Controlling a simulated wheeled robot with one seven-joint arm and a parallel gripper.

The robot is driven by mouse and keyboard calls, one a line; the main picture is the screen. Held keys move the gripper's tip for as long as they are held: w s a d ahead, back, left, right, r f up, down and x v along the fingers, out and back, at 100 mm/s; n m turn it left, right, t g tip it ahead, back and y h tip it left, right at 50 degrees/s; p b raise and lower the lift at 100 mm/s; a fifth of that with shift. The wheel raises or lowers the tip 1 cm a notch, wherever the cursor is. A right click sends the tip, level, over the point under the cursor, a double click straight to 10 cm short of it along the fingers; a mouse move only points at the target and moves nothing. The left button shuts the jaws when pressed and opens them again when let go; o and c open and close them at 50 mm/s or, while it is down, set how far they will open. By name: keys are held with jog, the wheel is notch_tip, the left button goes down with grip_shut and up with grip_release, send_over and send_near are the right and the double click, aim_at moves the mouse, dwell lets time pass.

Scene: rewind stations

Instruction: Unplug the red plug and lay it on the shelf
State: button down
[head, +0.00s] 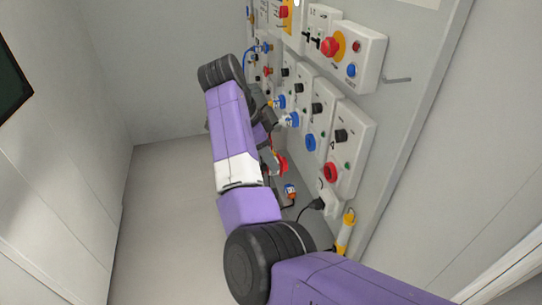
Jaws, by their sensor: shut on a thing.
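The red plug (281,164) shows beside my arm, left of the wall panels and apart from the red round socket (331,173) on the lowest panel. My gripper (271,160) is shut on the red plug; my purple and white arm hides most of the fingers. A grey shelf (286,211) shows in part below the panels, partly behind my arm.
Switch boxes with red buttons (329,46) crowd the wall above.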

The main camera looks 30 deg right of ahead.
jog(key=shift+w+a, duration=0.25)
jog(key=shift+a, duration=0.55)
dwell(0.4)
jog(key=shift+w+a, duration=0.25)
jog(key=shift+a, duration=0.7)
jog(key=shift+w+a, duration=0.3)
jog(key=shift+a, duration=0.6)
jog(key=shift+w+a, duration=0.25)
jog(key=shift+a, duration=0.7)
